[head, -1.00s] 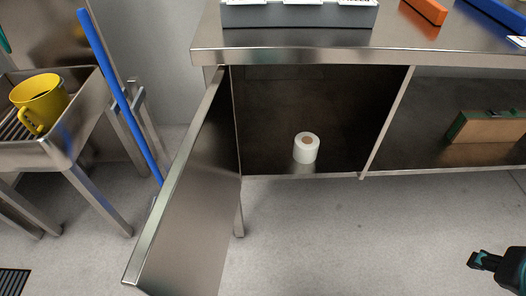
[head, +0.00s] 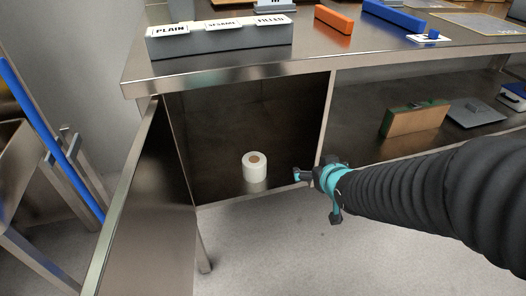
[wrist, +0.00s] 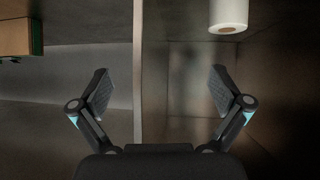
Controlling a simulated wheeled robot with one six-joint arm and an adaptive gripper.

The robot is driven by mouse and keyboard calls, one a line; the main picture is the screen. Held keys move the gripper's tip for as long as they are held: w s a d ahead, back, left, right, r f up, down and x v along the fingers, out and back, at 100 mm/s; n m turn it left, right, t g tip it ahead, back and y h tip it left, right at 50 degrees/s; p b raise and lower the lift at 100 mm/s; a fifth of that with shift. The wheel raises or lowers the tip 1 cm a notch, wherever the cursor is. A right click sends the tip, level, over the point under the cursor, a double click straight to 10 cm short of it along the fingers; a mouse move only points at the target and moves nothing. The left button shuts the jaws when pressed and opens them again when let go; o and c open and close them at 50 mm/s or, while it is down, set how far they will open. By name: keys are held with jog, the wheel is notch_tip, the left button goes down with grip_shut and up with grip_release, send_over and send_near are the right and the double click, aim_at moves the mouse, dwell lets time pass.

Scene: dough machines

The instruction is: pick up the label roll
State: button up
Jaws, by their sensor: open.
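The white label roll (head: 255,168) stands upright on the floor of the open cabinet compartment under the steel counter, near its front edge. It also shows at the top right of the wrist view (wrist: 228,16), cut by the frame edge. My gripper (head: 306,190) is in front of the divider post at the right of that compartment, to the right of the roll and apart from it. In the wrist view my gripper (wrist: 160,92) is open and empty, with the divider between its fingers.
The cabinet door (head: 140,205) stands open at the left. The divider post (head: 325,120) separates the roll's compartment from an open shelf holding a brown box (head: 414,120) and a grey scale-like item (head: 476,111). A grey card holder (head: 220,38) is on the counter.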

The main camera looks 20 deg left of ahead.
aim_at(254, 163)
jog(key=w+a+f+n+y, duration=0.1)
jog(key=a+f, duration=0.2)
jog(key=a, duration=0.2)
jog(key=w+a+f+y, duration=0.2)
jog(key=a+f, duration=0.1)
jog(key=a, duration=0.3)
jog(key=w+a+f+n+y, duration=0.1)
jog(key=w+a+f, duration=0.1)
jog(key=a, duration=0.3)
jog(key=shift+w+a+f+n+y+b, duration=0.1)
jog(key=shift+a+f+n+y+b, duration=0.1)
jog(key=shift+f, duration=0.2)
jog(key=shift+w+a+f+n+y+b, duration=0.1)
jog(key=shift+f+b, duration=0.1)
jog(key=shift+f, duration=0.2)
jog(key=shift+x, duration=2.75)
jog(key=shift+w+d, duration=0.1)
jog(key=shift+d, duration=0.05)
jog(key=c, duration=1.3)
